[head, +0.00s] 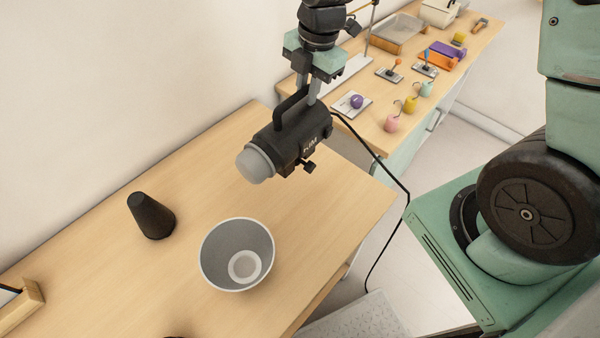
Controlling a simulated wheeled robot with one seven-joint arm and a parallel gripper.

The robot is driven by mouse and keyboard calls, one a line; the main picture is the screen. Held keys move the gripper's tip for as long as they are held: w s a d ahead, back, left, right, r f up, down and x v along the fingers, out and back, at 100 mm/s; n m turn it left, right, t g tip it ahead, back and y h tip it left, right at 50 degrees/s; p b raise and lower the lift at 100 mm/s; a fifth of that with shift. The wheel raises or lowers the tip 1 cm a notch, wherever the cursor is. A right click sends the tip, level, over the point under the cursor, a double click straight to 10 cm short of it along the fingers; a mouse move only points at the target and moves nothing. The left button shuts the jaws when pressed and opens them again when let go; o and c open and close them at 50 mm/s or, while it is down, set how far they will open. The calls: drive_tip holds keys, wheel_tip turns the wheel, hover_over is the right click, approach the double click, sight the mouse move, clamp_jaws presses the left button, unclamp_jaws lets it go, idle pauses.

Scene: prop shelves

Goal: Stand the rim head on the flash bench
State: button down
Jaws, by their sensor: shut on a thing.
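The rim head (282,142) is a black flash unit with a grey cap at its front, a handle on top, "RIM" lettering on its side and a black cable hanging from its rear. My gripper (313,92) is shut on it, apparently at the handle; the exact contact is partly hidden. The head hangs tilted, its cap pointing down and left, and appears to be above the flash bench (330,220), a light wooden top. Its height above the bench is hard to judge.
On the bench stand a black cone (151,216) and a silver reflector bowl (237,254). A wooden block (20,305) is at the lower left. A second table (470,42) behind holds a wire tray (398,34) and several small coloured items. The bench's right part looks clear.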

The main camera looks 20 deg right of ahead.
sight(307, 124)
drive_tip(key=shift+f+p, duration=1.1)
drive_tip(key=shift+f, duration=3.8)
drive_tip(key=c, duration=1.4)
unclamp_jaws()
drive_tip(key=shift+s+f, duration=0.1)
drive_tip(key=shift+o, duration=0.2)
drive_tip(key=shift+d, duration=0.1)
